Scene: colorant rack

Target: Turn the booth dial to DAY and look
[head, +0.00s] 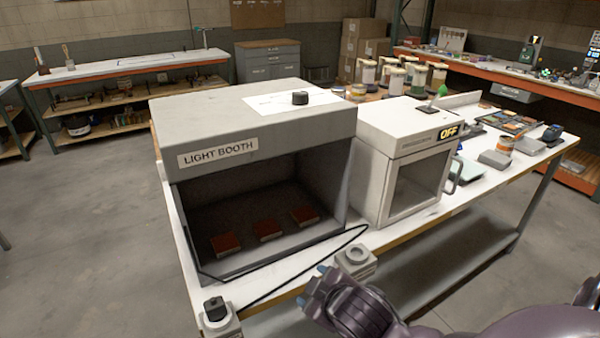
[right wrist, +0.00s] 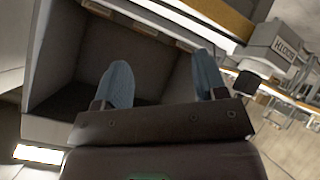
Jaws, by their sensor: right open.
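The light booth (head: 250,107) stands on the table with its front open and its inside dark. Three reddish-brown samples (head: 267,229) lie in a row on its floor. A black knob (head: 300,97) sits on a white sheet on the booth's roof. Another black knob (head: 215,308) sits on a small box at the table's front left corner. Which knob is the booth dial, and its setting, I cannot tell. My right gripper (head: 312,284) is open and empty at the table's front edge, between the two small boxes; its blue fingers (right wrist: 162,68) show in the right wrist view. My left gripper is out of view.
A small grey box with a round top (head: 357,257) stands near my right gripper. A black cable (head: 290,270) runs along the booth's front. A white cabinet marked OFF (head: 400,150) stands right of the booth. Several jars (head: 395,80) stand behind it.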

